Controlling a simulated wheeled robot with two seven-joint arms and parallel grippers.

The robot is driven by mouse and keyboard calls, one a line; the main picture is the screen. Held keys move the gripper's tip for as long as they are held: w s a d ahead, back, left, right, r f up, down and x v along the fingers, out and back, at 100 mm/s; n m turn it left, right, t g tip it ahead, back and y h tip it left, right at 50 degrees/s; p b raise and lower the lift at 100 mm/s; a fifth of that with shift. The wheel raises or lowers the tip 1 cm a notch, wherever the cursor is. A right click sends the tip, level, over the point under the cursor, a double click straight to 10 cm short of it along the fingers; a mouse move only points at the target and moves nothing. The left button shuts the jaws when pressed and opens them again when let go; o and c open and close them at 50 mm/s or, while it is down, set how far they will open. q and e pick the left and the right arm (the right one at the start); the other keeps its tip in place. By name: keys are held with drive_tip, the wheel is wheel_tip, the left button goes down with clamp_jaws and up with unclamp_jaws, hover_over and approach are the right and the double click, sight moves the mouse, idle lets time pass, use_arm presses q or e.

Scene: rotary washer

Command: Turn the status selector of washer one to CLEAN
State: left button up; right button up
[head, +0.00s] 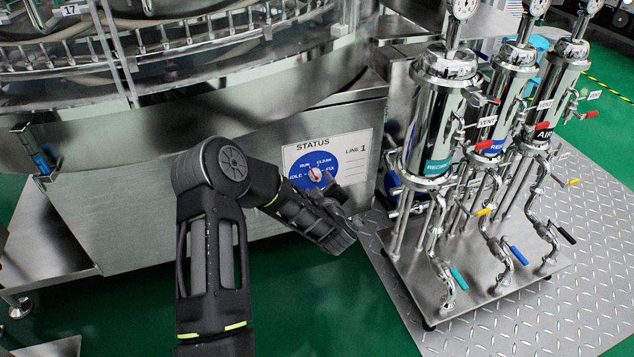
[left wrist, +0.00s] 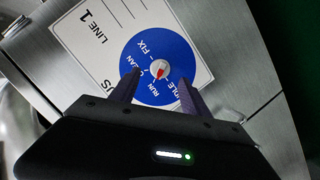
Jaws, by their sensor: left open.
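The status selector is a small round knob with a red pointer (left wrist: 160,71), at the centre of a blue dial (head: 303,166) on a white label plate. The dial reads IDLE, RUN, CLEAN and FIX. In the left wrist view the red pointer seems to point to about RUN. My left gripper (head: 328,192) is just in front of the dial's lower right in the head view. Its two fingers are open and lie on either side of the knob in the left wrist view (left wrist: 158,78). I cannot tell any contact. My right gripper is not in view.
The plate marked LINE 1 (head: 356,165) is on the washer's steel side panel (head: 130,220). A stand with several steel cylinders, valves and gauges (head: 440,120) is close to the right. Green floor (head: 310,300) is clear in front.

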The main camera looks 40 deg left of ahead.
sight(317, 178)
use_arm(q)
drive_tip(key=b+x, duration=0.1)
drive_tip(key=x, duration=0.3)
drive_tip(key=shift+f, duration=0.2)
drive_tip(key=shift+w+a, duration=0.2)
drive_tip(key=shift+a, duration=0.05)
drive_tip(key=shift+c, duration=0.2)
clamp_jaws()
